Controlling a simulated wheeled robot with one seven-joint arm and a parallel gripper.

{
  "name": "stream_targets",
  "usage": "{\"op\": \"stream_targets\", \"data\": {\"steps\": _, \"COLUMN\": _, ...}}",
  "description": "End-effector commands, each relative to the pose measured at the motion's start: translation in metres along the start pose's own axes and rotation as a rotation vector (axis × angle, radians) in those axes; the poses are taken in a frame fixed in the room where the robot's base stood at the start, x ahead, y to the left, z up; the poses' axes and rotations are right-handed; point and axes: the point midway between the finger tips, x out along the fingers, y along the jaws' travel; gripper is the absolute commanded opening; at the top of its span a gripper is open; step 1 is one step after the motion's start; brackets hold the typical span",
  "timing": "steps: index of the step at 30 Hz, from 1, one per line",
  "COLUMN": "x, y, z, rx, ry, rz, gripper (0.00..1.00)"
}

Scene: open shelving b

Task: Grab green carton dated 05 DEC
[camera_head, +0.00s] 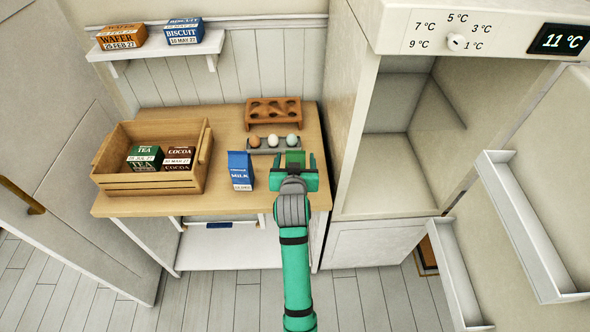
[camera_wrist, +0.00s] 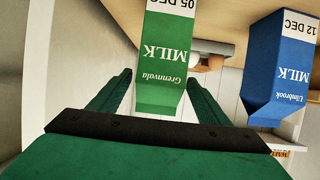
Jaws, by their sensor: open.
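The green milk carton (camera_wrist: 165,55) shows in the wrist view with the label "05 DEC", upside down in that picture. In the head view only a bit of the green carton (camera_head: 295,157) shows behind my gripper (camera_head: 297,172). In the wrist view my gripper (camera_wrist: 155,92) is open, with its two green fingers on either side of the carton's lower part in the picture. I cannot tell whether they touch it. A blue milk carton (camera_head: 240,171) stands to the left on the wooden counter (camera_head: 223,203); its "12 DEC" label shows in the wrist view (camera_wrist: 282,70).
A wooden crate (camera_head: 150,186) with tea and cocoa boxes stands at the left. An egg tray (camera_head: 262,150) and a brown rack (camera_head: 273,125) are behind the cartons. The open fridge (camera_head: 400,150) is at the right, its door shelves (camera_head: 520,225) swung out.

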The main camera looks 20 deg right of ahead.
Motion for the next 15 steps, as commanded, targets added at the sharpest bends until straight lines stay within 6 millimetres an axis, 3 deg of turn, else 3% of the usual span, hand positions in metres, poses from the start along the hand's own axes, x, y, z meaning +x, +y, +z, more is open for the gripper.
{"op": "stream_targets", "data": {"steps": 8, "x": 0.0028, "y": 0.0012, "z": -0.0001, "rx": 0.001, "ry": 0.001, "rz": 0.001, "gripper": 0.70}}
{"op": "stream_targets", "data": {"steps": 15, "x": 0.0027, "y": 0.0008, "z": 0.0001, "rx": 0.000, "ry": 0.000, "rz": 0.001, "gripper": 0.13}}
